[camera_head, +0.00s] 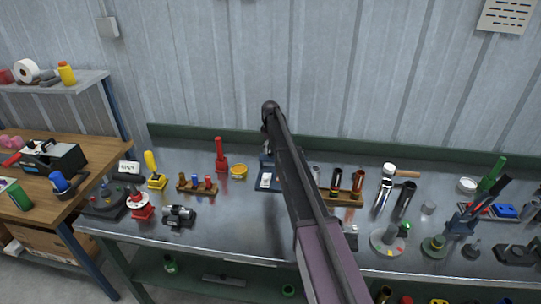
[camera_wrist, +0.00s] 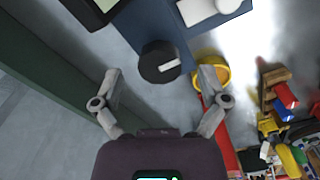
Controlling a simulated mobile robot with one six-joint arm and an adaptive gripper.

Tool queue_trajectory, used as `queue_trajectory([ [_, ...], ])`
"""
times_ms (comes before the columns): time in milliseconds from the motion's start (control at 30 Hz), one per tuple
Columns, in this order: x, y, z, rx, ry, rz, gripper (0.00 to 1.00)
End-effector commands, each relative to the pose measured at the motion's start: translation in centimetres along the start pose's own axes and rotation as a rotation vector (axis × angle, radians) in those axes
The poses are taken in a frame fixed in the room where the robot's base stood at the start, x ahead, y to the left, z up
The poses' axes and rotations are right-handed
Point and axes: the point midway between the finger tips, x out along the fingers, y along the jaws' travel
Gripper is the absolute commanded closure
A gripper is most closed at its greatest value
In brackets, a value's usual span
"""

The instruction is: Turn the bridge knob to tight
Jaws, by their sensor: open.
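The knob (camera_wrist: 157,64) is round and black with a white mark pointing right in the wrist view. It sits by the edge of a blue base (camera_wrist: 130,25), which also shows in the head view (camera_head: 267,172), partly hidden by my arm. My gripper (camera_wrist: 160,72) is open, its two fingers spread left and right of the knob. I cannot tell how far above it they are. The knob and fingers are hidden in the head view.
A yellow round dish (camera_wrist: 214,66) lies close to my right finger, with a red tool (camera_wrist: 222,135) beside it. Wooden racks of coloured cylinders (camera_head: 196,187) stand on the metal bench (camera_head: 250,225). The dark green back ledge (camera_wrist: 50,90) runs along the left of the wrist view.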

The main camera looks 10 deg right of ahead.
Motion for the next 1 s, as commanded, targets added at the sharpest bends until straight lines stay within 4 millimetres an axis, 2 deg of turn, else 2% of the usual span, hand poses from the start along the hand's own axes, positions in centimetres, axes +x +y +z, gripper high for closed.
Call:
queue_trajectory([
  [33, 0.66, 0.04, 0.04, 0.001, 0.000, 0.000, 0.07],
  [200, 1.32, 0.05, 0.05, 0.001, 0.000, 0.000, 0.07],
  [667, 1.51, 0.04, 0.04, 0.001, 0.000, 0.000, 0.07],
  [767, 1.51, 0.04, 0.04, 0.001, 0.000, 0.000, 0.30],
  [933, 1.51, 0.04, 0.04, 0.001, 0.000, 0.000, 0.81],
  [967, 1.51, 0.04, 0.04, 0.001, 0.000, 0.000, 0.89],
  [1000, 1.52, 0.03, 0.04, 0.001, 0.000, 0.000, 0.89],
])
